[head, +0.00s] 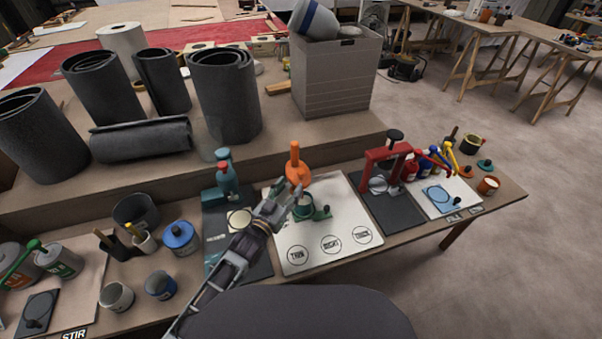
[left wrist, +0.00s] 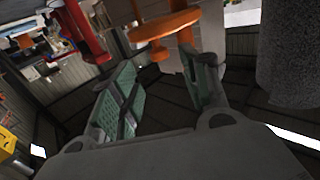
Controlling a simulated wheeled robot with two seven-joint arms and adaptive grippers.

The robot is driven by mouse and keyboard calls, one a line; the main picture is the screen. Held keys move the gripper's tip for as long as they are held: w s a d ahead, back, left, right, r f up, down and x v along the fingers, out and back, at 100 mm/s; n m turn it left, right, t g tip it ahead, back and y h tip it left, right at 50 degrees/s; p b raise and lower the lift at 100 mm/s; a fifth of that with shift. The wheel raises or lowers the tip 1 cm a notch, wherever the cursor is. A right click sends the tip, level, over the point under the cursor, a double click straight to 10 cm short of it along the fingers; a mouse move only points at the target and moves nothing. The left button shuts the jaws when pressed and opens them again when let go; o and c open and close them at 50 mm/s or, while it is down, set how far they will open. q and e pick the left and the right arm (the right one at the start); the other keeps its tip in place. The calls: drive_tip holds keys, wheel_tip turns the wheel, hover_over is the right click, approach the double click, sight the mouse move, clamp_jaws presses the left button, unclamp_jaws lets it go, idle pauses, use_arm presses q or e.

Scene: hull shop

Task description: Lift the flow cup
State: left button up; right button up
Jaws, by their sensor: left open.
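The orange piece with an upright handle, apparently the flow cup (head: 298,169), stands at the back of the white mat (head: 345,205) in the head view. In the left wrist view the orange piece (left wrist: 165,25) shows a flat disc and a stem, ahead of the fingers and partly cut off by the top edge. My left gripper (head: 291,196) is open, just in front of the orange piece, with no hold on it. In the left wrist view its fingers (left wrist: 165,95) are apart with nothing between them. My right gripper is not in view.
Grey rolls (head: 224,95) and a grey crate (head: 335,80) stand behind. The mat's front has bare room around printed circles.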

sight(299, 175)
use_arm(q)
drive_tip(key=shift+x, duration=2.25)
drive_tip(key=shift+b+x, duration=0.35)
drive_tip(key=shift+x, duration=1.8)
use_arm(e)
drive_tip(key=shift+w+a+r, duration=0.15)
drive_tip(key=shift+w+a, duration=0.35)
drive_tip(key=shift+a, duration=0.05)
use_arm(q)
drive_tip(key=shift+c, duration=0.5)
clamp_jaws()
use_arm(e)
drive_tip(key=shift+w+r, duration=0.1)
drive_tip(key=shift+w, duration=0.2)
